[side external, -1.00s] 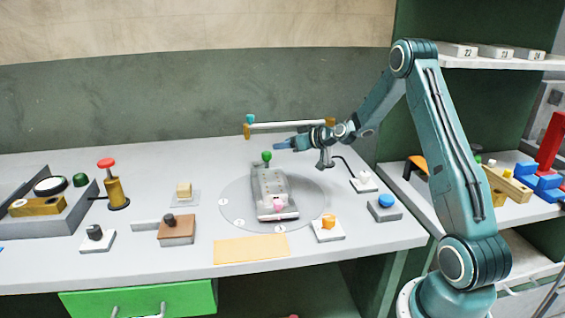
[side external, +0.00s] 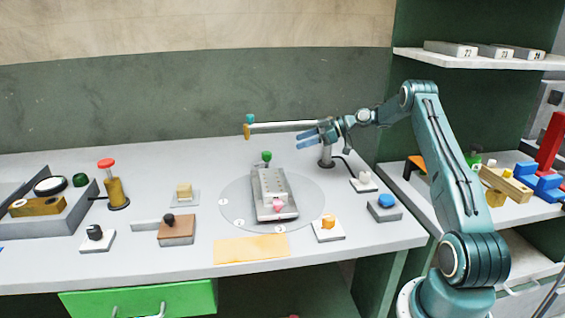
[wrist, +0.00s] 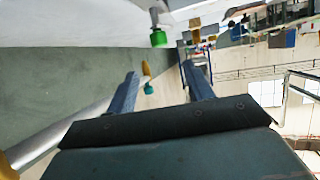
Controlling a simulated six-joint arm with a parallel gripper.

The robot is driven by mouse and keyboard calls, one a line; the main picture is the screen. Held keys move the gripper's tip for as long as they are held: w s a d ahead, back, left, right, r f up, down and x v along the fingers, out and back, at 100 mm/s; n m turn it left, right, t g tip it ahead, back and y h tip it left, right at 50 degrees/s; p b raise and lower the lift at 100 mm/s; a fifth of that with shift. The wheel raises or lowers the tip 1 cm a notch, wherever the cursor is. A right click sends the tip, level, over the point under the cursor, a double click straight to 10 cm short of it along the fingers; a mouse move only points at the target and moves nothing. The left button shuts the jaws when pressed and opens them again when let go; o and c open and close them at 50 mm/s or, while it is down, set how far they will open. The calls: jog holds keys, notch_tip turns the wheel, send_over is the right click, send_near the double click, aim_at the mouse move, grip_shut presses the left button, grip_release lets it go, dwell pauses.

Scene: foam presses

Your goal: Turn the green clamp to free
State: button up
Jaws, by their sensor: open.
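The green clamp knob (side external: 267,156) stands upright at the back end of a grey foam press (side external: 267,187) on a round turntable. It also shows in the wrist view as a green cap on a grey post (wrist: 158,38), beyond the fingertips and near the top. My gripper (side external: 301,139) is open and empty, held above the table, behind and to the right of the green knob, apart from it. In the wrist view, my two fingers (wrist: 163,77) are spread with clear space between them. The clamp's turned position is too small to tell.
A pale bar with an ochre end and teal knob (side external: 248,124) runs behind my gripper. A pink knob (side external: 277,208) sits at the press's front. A grey post (side external: 326,155) stands below my wrist. An orange-knobbed block (side external: 328,229) and blue button (side external: 385,200) lie front right.

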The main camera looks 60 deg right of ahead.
aim_at(269, 152)
jog(key=x, duration=1.4)
jog(key=shift+r, duration=0.15)
jog(key=shift+c, duration=0.2)
jog(key=c, duration=0.9)
